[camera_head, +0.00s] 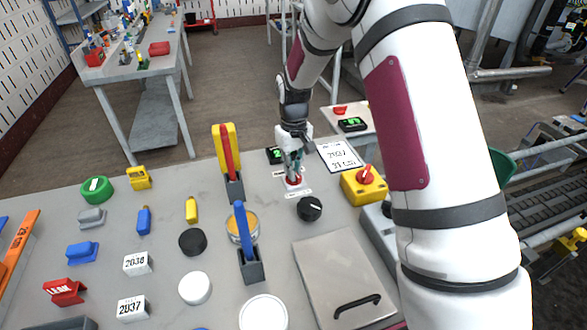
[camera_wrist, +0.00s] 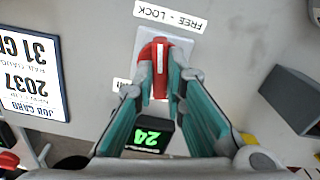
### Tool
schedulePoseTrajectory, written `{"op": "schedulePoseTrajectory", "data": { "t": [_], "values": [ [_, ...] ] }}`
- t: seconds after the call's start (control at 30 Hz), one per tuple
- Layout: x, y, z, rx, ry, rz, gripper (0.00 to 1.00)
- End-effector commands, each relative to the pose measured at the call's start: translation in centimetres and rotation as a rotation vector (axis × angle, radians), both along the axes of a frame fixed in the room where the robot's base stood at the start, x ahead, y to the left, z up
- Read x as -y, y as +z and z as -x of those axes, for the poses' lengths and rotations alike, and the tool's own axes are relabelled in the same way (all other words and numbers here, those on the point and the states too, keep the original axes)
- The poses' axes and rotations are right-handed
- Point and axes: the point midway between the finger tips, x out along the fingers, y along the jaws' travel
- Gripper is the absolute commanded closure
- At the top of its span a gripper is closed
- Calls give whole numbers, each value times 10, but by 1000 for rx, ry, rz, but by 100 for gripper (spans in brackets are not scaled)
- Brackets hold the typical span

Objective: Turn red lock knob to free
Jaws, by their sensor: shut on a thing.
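The red lock knob (camera_wrist: 152,52) sits on a pale square plate in the wrist view, with a white stripe along its top. A label (camera_wrist: 170,16) beside the plate reads "FREE - LOCK"; a second, partly hidden label is at the plate's other side. My gripper (camera_wrist: 160,78) is shut on the red knob, one teal-padded finger on each side of it. The white stripe runs between the fingers, up and down in this picture. In the head view my gripper (camera_head: 293,172) points down at the knob (camera_head: 293,181) near the table's far edge; the fingers cover part of it.
A job card (camera_head: 340,155) and a green-digit display (camera_head: 274,155) lie beside the knob. A yellow box with a red rotary switch (camera_head: 365,174), a black knob (camera_head: 310,208), a yellow-red upright piece (camera_head: 228,150) and a grey lidded panel (camera_head: 335,265) stand around it.

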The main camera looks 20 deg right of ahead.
Motion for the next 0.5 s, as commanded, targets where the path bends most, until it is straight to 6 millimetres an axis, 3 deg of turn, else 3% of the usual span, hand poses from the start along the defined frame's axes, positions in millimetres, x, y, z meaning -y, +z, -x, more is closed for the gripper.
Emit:
{"op": "schedulePoseTrajectory", "data": {
  "t": [0.5],
  "values": [
    [0,1,-1,3,-243,-1,100]
  ]
}}
